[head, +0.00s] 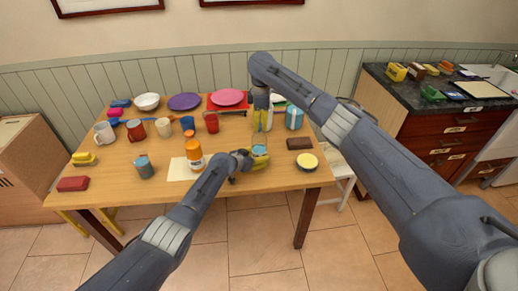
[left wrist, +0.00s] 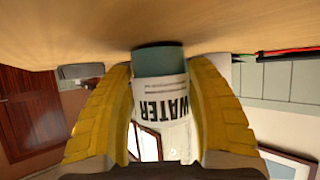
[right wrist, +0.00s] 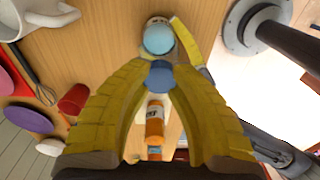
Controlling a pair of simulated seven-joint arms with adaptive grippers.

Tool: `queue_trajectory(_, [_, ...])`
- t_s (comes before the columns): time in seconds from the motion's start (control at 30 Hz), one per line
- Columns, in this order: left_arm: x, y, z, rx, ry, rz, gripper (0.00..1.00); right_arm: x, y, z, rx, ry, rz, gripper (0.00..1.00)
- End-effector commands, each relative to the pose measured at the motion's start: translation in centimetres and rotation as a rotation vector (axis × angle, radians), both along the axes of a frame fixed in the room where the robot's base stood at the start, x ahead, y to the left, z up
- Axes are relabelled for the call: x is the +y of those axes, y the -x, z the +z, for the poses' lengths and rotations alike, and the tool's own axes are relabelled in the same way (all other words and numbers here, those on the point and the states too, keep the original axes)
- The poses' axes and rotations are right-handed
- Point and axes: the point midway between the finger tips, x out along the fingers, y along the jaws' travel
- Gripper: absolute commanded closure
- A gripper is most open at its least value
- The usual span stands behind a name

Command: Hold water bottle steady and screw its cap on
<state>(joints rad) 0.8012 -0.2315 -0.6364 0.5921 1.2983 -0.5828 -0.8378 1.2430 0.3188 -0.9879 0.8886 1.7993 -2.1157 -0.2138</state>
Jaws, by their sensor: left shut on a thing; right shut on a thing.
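The water bottle (head: 260,150) stands upright near the table's front right, its teal end at the table in the left wrist view. Its white label reads WATER (left wrist: 175,105). My left gripper (head: 254,162) is shut around the bottle's sides, a finger on each side. My right gripper (head: 262,124) points down above the bottle and is shut on a small blue cap (right wrist: 160,75). In the right wrist view the bottle's light-blue top (right wrist: 158,40) shows beyond the cap, apart from it in the picture. The cap is hard to make out in the head view.
An orange bottle (head: 194,150) stands left of my left gripper, and a grey-teal can (head: 144,167) farther left. Mugs, a red cup (head: 211,122) and plates fill the back and left.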

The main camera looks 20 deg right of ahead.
Motion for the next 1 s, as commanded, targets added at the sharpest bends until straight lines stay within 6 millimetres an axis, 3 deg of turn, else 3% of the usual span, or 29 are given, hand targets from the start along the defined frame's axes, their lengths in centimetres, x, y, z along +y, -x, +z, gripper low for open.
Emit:
queue_trajectory(0.3, [0.04, -0.02, -0.02, 0.001, 0.001, 0.002, 0.93, 0.10, 0.03, -0.05, 0.001, -0.002, -0.287, 1.00])
queue_trajectory(0.57, [0.04, -0.03, 0.00, 0.001, 0.001, 0.002, 0.93, 0.07, 0.03, -0.03, 0.001, -0.002, -0.399, 1.00])
queue_trajectory(1.0, [0.06, -0.05, 0.00, 0.001, 0.001, 0.002, 0.93, 0.02, 0.02, -0.02, 0.000, -0.001, -0.745, 1.00])
